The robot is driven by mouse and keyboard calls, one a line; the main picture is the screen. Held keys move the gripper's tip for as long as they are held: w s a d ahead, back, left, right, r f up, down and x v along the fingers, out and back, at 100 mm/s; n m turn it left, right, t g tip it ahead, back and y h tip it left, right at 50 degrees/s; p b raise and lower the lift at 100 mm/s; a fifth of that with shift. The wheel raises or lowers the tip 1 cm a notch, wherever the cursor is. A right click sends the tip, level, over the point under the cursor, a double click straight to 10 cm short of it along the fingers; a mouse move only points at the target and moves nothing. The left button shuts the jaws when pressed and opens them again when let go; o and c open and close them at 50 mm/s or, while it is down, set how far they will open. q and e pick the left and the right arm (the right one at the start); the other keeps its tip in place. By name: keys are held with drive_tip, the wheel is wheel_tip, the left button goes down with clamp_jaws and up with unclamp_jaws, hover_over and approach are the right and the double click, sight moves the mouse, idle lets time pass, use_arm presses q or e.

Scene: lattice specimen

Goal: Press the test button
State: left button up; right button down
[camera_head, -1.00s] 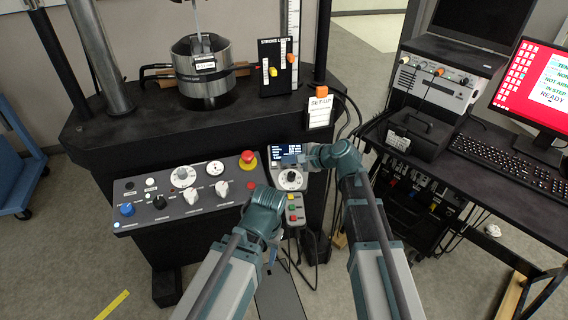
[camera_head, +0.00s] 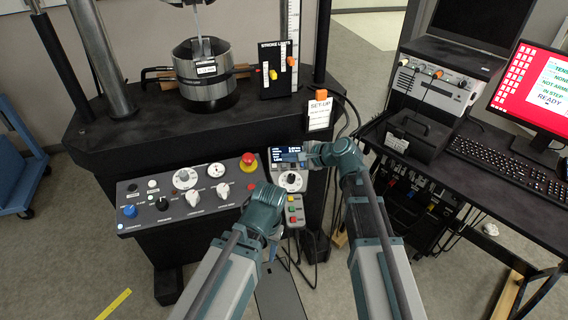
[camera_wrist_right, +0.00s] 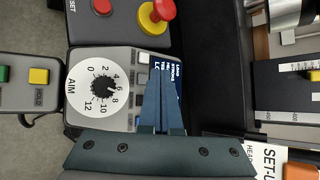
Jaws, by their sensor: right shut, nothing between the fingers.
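My right gripper (camera_head: 297,158) is over the upper part of the small control box with the display. In the right wrist view its fingers (camera_wrist_right: 160,72) are shut and empty, their tips in front of the dark display (camera_wrist_right: 176,78). A column of small buttons (camera_wrist_right: 143,58) lies just left of the fingers, partly hidden. I cannot read which is the test button, nor tell whether the tips touch the box. The round numbered dial (camera_wrist_right: 100,88) sits beside the buttons. My left gripper (camera_head: 268,232) is low beside the box; its fingers do not show clearly.
A red emergency knob (camera_head: 249,161) stands close left of the box, on the main panel (camera_head: 140,217). A pendant with green, yellow and red buttons (camera_head: 294,210) is below. The set-up card (camera_head: 320,113) stands behind. A black desk with keyboard (camera_head: 508,163) is at right.

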drive_tip(key=r+p, duration=0.1)
drive_tip(key=r, duration=0.1)
drive_tip(key=s+r+p, duration=0.1)
drive_tip(key=r+p, duration=0.1)
drive_tip(key=shift+d, duration=0.2)
idle(1.6)
